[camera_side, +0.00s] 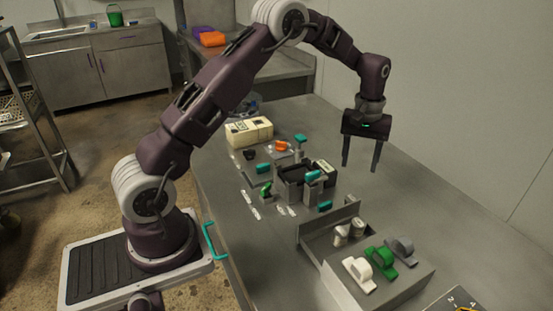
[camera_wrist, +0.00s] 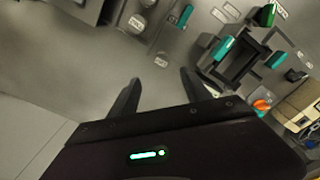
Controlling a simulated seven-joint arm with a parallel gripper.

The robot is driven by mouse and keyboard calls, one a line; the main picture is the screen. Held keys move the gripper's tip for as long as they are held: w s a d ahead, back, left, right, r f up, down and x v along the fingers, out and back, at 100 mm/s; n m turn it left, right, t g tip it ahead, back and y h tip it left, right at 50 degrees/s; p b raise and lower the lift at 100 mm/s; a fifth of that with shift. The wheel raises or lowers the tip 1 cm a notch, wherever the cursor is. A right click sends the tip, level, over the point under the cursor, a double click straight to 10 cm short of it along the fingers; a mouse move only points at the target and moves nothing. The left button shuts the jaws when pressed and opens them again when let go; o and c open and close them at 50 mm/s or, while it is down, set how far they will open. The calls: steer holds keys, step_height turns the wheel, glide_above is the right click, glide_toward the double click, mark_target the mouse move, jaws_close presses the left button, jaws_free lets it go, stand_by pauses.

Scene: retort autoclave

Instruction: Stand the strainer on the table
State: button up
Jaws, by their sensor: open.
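My gripper (camera_side: 360,167) is open and empty, pointing down above the grey table (camera_side: 405,205). I cannot tell for sure which thing is the strainer; no piece here is clear enough to name so. A dark open-topped fixture (camera_side: 292,188) with teal-handled parts stands on the table, to the left of and below my gripper. The fixture shows at the upper right in the wrist view (camera_wrist: 218,73).
A cream box (camera_side: 249,132) stands behind the fixture, with an orange piece (camera_side: 281,146) near it. White labels lie on the table. The table's right side is clear.

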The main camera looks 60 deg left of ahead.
steer(key=s+d+r+m+t, duration=0.1)
steer(key=s+d+r+m, duration=0.15)
steer(key=s+r, duration=0.45)
steer(key=s+d+r+m+t, duration=0.1)
steer(key=s+d+r, duration=0.3)
steer(key=r, duration=0.5)
steer(key=s+d+m+t, duration=0.1)
steer(key=s+m, duration=0.1)
steer(key=s, duration=0.9)
steer(key=s+d+r+m+t, duration=0.1)
steer(key=s+m+t, duration=0.1)
steer(key=s, duration=1)
steer(key=shift+s+d+m, duration=0.25)
steer(key=shift+s+m, duration=0.05)
steer(key=shift+m, duration=0.25)
